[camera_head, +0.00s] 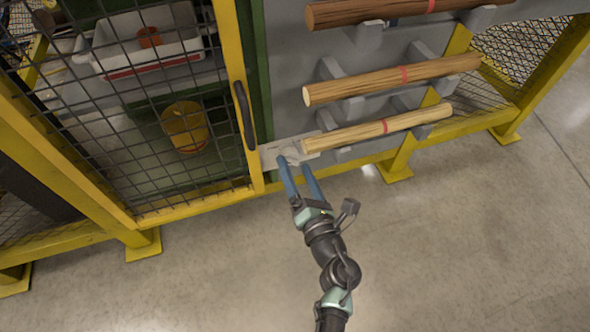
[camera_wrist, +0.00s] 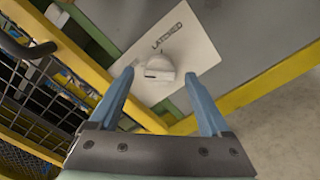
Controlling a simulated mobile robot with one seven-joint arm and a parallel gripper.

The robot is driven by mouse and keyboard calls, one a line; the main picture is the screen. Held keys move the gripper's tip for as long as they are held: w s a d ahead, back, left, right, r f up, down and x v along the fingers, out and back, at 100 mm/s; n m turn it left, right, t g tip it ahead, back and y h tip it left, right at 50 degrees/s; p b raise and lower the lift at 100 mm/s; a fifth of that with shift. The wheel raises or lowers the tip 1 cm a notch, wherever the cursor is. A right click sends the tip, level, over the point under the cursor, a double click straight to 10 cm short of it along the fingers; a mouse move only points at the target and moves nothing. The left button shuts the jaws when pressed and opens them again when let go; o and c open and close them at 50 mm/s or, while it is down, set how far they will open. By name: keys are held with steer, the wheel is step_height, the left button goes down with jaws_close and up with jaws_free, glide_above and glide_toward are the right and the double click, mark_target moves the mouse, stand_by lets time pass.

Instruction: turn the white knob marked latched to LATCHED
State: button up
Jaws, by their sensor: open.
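The white knob (camera_wrist: 157,70) sits on a pale plate (camera_wrist: 190,38) with the word LATCHED printed above it in the wrist view. A small dark mark shows on the knob's left part, and a short tick lies on the plate between knob and word. My gripper (camera_wrist: 165,85) is open, with its blue fingers to either side of the knob and apart from it in the picture. How far the fingertips are from the knob in depth is hard to tell. In the head view my gripper (camera_head: 296,168) reaches the plate (camera_head: 272,150), and its fingers partly hide the knob (camera_head: 291,152).
A yellow-framed mesh door (camera_head: 232,85) with a dark handle (camera_head: 244,115) stands left of the plate. Several wooden rods rest on grey brackets to the right, the lowest rod (camera_head: 350,134) close beside the plate. The concrete floor (camera_head: 460,250) below is clear.

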steer(key=shift+w+a, duration=0.2)
steer(key=shift+w, duration=0.5)
jaws_close()
